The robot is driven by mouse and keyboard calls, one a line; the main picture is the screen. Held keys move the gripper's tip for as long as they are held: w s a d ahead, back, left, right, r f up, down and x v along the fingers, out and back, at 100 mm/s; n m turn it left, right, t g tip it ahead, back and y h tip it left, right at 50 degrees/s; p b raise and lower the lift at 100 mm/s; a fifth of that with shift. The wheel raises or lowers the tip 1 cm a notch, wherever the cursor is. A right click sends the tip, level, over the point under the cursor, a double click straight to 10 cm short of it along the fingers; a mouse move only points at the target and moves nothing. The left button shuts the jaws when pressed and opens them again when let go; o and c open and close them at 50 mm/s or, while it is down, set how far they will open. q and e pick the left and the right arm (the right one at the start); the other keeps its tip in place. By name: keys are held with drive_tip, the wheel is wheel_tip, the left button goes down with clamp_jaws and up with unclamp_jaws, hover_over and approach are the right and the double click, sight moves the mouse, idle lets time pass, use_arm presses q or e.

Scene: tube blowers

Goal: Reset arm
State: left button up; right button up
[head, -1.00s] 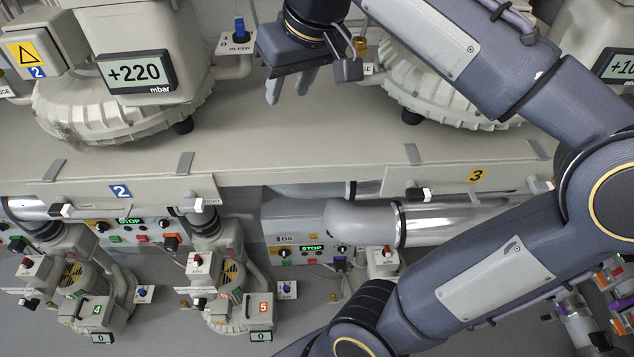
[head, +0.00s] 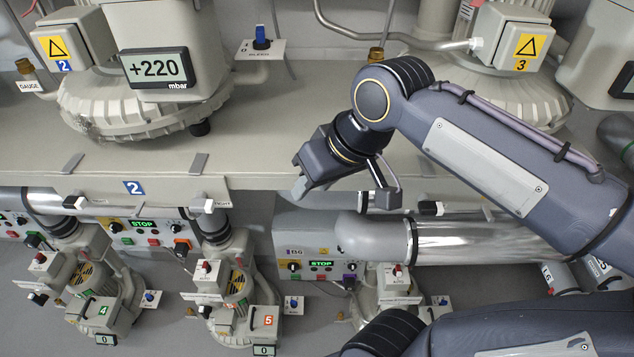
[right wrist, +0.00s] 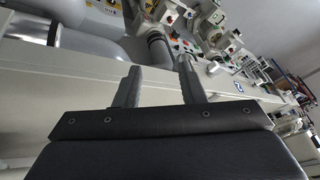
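My right gripper (head: 301,190) hangs from its dark grey arm in the middle of the head view, in front of the edge of the beige shelf (head: 265,165). In the right wrist view, its two grey fingers (right wrist: 158,68) stand apart with nothing held between them. The fingers overlap the shelf behind them in that view; I see no clear contact. My left gripper is not in view.
Blower 2 with its "+220 mbar" display (head: 156,68) stands on the shelf at left. A blue bleed valve (head: 261,37) is beside it. Blower 3 (head: 510,90) is behind my arm. A silver pipe (head: 450,240) and control box (head: 305,245) lie below.

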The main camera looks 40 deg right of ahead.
idle(0.4)
drive_tip(key=s+a+f+y+b, duration=0.1)
drive_tip(key=s+a+f, duration=0.1)
drive_tip(key=f, duration=0.4)
drive_tip(key=s+a+f, duration=0.3)
drive_tip(key=s+f, duration=0.1)
drive_tip(key=f, duration=0.3)
drive_tip(key=shift+a+m+t+y+b, duration=0.25)
drive_tip(key=shift+m+t+y+b, duration=0.05)
drive_tip(key=shift+m+y+b, duration=0.1)
drive_tip(key=shift+s, duration=0.1)
idle(1.0)
